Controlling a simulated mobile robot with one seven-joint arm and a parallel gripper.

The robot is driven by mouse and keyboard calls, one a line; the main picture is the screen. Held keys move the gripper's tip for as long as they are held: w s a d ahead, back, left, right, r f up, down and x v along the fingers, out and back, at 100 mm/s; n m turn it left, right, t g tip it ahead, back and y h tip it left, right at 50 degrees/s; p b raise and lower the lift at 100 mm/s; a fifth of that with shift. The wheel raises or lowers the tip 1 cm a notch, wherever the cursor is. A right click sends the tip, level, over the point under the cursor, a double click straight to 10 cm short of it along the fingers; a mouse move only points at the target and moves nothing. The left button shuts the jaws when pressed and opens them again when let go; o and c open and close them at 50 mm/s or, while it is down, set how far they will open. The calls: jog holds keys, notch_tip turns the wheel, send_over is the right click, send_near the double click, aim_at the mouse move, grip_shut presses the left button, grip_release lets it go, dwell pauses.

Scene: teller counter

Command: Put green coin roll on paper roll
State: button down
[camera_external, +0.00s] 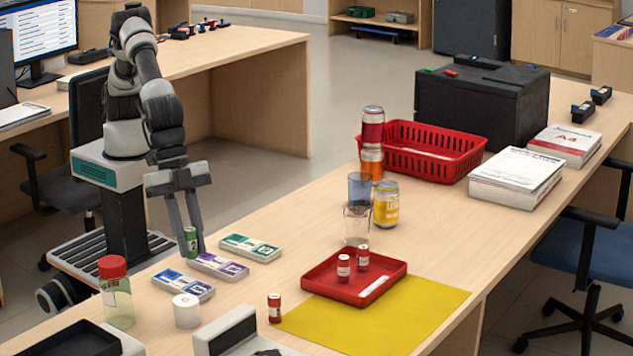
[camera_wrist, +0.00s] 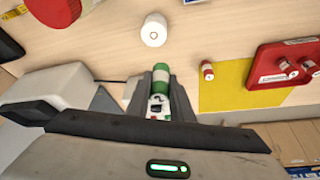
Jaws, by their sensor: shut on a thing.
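The green coin roll (camera_external: 191,236) is upright between the fingers of my gripper (camera_external: 190,250), which is shut on it; a gap to the counter cannot be judged. In the wrist view, the green coin roll (camera_wrist: 159,72) shows between the fingertips of my gripper (camera_wrist: 160,85). The white paper roll (camera_external: 186,311) stands on end on the counter, nearer the external camera than my gripper. The paper roll (camera_wrist: 154,30) shows in the wrist view beyond the coin roll, apart from it, with nothing on its top.
A red-lidded jar (camera_external: 115,292) stands left of the paper roll. Coin trays in blue (camera_external: 184,284), purple (camera_external: 218,265) and green (camera_external: 250,247) lie around my gripper. A red roll (camera_external: 274,308) stands to the right, by the yellow mat (camera_external: 400,325) and red tray (camera_external: 330,288).

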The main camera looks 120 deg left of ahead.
jog(key=s+d, duration=0.1)
jog(key=d, duration=0.1)
jog(key=b, duration=0.1)
send_near(189, 304)
jog(key=x, duration=0.5)
jog(key=shift+f, duration=0.1)
jog(key=shift+f+b, duration=0.1)
jog(key=shift+b, duration=0.2)
jog(key=shift+f, duration=0.15)
jog(key=c, duration=1.6)
grip_release()
jog(key=shift+o, duration=0.2)
